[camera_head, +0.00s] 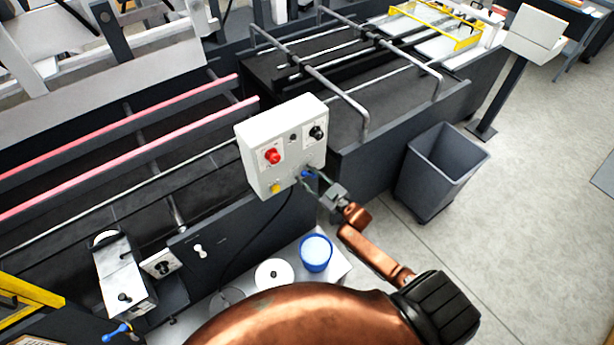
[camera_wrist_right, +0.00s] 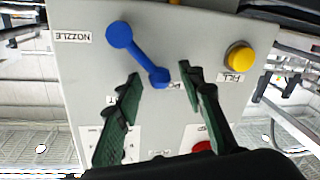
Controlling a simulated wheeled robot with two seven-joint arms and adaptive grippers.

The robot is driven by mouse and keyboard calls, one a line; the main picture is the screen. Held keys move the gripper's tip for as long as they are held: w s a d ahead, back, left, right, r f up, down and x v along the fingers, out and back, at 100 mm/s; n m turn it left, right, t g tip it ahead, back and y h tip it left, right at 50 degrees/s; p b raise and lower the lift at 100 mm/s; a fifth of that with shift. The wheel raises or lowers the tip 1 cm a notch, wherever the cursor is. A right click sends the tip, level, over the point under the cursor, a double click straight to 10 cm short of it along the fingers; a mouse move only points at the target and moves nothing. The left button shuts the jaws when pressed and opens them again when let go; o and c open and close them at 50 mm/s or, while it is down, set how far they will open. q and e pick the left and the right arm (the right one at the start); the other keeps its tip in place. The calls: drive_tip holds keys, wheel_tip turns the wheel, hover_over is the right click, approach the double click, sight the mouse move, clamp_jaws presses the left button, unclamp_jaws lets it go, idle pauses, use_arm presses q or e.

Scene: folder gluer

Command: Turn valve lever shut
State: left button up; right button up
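The blue valve lever (camera_wrist_right: 140,55) is on the face of a grey-white control box (camera_head: 258,178). In the right wrist view it slants between two round ends. In the head view only a bit of its blue (camera_head: 306,174) shows by my gripper. My right gripper (camera_wrist_right: 160,74) is open, its green-padded fingers on either side of the lever's lower round end. I cannot tell whether they touch it. It also shows in the head view at the box's lower right corner (camera_head: 311,177). My left gripper is not in view.
The box also carries a red button (camera_head: 272,156), black knobs (camera_head: 317,132) and a yellow button (camera_wrist_right: 239,57). A second blue lever (camera_head: 117,332) is at lower left. A blue-rimmed tub (camera_head: 316,252) stands below the box; a grey bin (camera_head: 441,172) stands right.

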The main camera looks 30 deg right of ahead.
clamp_jaws()
idle(0.4)
